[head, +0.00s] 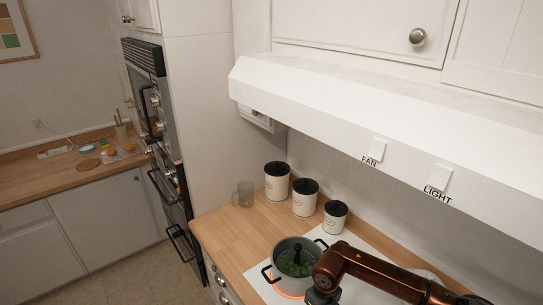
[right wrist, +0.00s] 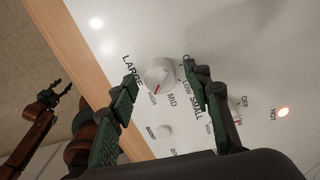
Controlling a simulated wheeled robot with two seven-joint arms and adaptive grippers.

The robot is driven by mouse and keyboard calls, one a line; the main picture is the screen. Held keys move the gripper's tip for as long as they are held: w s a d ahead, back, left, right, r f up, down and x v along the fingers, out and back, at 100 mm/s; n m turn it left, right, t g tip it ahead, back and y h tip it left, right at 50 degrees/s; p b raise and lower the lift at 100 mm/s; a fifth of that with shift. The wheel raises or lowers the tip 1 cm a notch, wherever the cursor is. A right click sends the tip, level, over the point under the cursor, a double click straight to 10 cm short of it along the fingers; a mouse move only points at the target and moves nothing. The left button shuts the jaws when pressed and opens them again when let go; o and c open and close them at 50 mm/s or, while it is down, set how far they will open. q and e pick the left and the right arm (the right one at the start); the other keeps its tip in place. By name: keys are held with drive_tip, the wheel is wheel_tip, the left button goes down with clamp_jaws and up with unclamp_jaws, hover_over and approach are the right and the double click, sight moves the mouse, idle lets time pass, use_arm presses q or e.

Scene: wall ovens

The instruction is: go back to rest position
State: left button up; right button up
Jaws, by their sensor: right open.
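My right gripper (right wrist: 165,88) is open in the right wrist view, its two green fingers on either side of a white stove knob (right wrist: 158,74). I cannot tell whether they touch it. The knob's red mark lies near the words HIGH and MID. In the head view only a copper arm link of mine shows at the lower right; the right fingers are not seen there. My left gripper (right wrist: 58,92) shows at the left of the right wrist view, its dark fingers spread and empty. The left arm is not in the head view.
A pot (head: 294,263) with green contents stands on a glowing burner beside my arm. The white range hood (head: 400,140) overhangs.

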wheel_tip(320, 180, up, 12)
wheel_tip(320, 180, down, 12)
drive_tip(key=shift+f, duration=0.15)
drive_tip(key=shift+n, duration=0.4)
drive_tip(key=n, duration=0.5)
drive_tip(key=shift+r+p, duration=0.2)
drive_tip(key=shift+p, duration=0.1)
drive_tip(key=n+p, duration=0.1)
drive_tip(key=n, duration=0.4)
drive_tip(key=shift+n+p, duration=0.3)
drive_tip(key=shift+p, duration=0.05)
drive_tip(key=n+p, duration=0.1)
drive_tip(key=n, duration=0.1)
drive_tip(key=n+p, duration=0.1)
drive_tip(key=n, duration=0.2)
drive_tip(key=shift+s+a+r+n+h+p, duration=0.1)
drive_tip(key=shift+s+n+h+p, duration=0.05)
drive_tip(key=shift+n+h+p, duration=0.2)
drive_tip(key=n+p, duration=0.3)
drive_tip(key=n, duration=0.1)
drive_tip(key=shift+n, duration=0.35)
